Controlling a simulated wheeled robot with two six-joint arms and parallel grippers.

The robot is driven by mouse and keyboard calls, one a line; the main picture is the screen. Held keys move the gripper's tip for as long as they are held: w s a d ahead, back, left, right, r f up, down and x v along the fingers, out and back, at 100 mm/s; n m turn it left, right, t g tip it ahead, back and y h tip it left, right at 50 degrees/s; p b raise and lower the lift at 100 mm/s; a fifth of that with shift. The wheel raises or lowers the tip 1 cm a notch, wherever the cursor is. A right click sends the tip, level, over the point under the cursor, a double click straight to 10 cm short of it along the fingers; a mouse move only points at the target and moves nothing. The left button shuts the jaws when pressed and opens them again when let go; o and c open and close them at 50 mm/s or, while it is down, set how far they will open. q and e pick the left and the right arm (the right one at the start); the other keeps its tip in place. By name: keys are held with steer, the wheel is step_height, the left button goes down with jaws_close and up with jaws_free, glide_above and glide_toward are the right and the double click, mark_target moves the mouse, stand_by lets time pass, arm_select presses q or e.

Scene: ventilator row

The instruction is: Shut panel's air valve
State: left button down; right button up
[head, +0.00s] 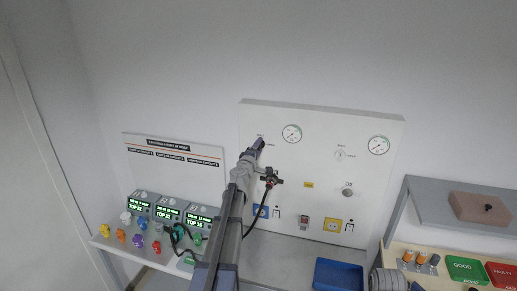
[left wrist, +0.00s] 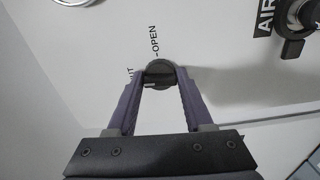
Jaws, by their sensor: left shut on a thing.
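The white wall panel (head: 320,130) carries gauges, valves and sockets. My left gripper (head: 259,143) reaches its upper left part. In the left wrist view, my left gripper (left wrist: 160,76) is shut on a round dark valve knob (left wrist: 160,70), one finger on each side. The word OPEN (left wrist: 155,40) stands above the knob, and a label ending in UT (left wrist: 128,76) is at its left, partly hidden by a finger. A light mark shows on the knob's lower left; I cannot tell exactly where it points. The knob is hidden in the head view. My right gripper is out of view.
An AIR label (left wrist: 265,18) sits beside a metal outlet (left wrist: 297,18). A black hose hangs from a fitting (head: 271,180) close right of my arm. Gauges (head: 291,133) are higher up. A blue bin (head: 338,275) and shelf (head: 460,208) stand right; a console with displays (head: 170,213) left.

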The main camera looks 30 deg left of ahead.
arm_select(q)
steer(key=shift+n, duration=0.5)
steer(key=shift+c, duration=1.5)
jaws_free()
steer(key=shift+s, duration=0.1)
steer(key=v, duration=0.7)
steer(key=shift+s, duration=0.35)
steer(key=shift+d, duration=0.1)
